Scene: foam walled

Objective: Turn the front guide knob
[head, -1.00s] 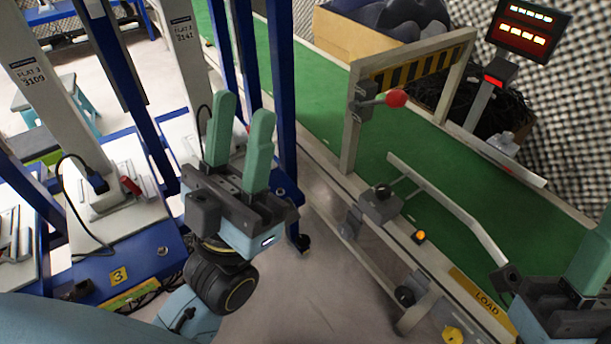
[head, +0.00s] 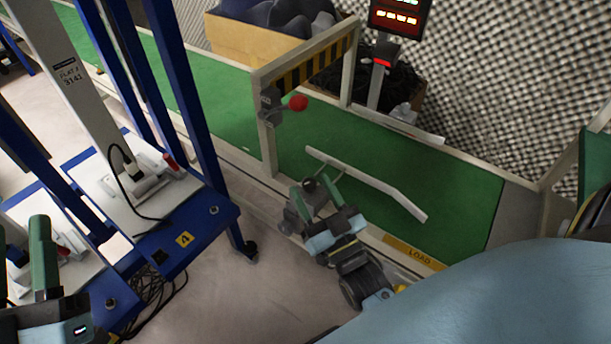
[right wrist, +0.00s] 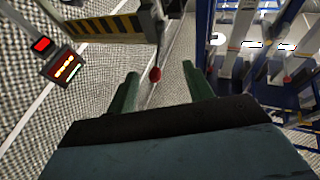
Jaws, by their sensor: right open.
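The front guide knob (head: 310,185) is a dark knob on a grey block at the conveyor's near rail, by the end of the pale guide bar (head: 370,182). My right gripper (head: 316,188) is open, with its green fingers around or just above the knob in the head view; I cannot tell whether they touch it. The right wrist view shows the open fingers (right wrist: 160,84) with nothing gripped, and the knob is not visible there. My left gripper (head: 20,236) is at the lower left edge, fingers apart and empty, partly cut off.
A red-ball lever (head: 297,103) sticks out from the striped gantry (head: 315,65); the ball also shows in the right wrist view (right wrist: 155,74). A green conveyor belt (head: 450,185) runs behind. A blue-framed station (head: 190,232) stands left, with bare floor between.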

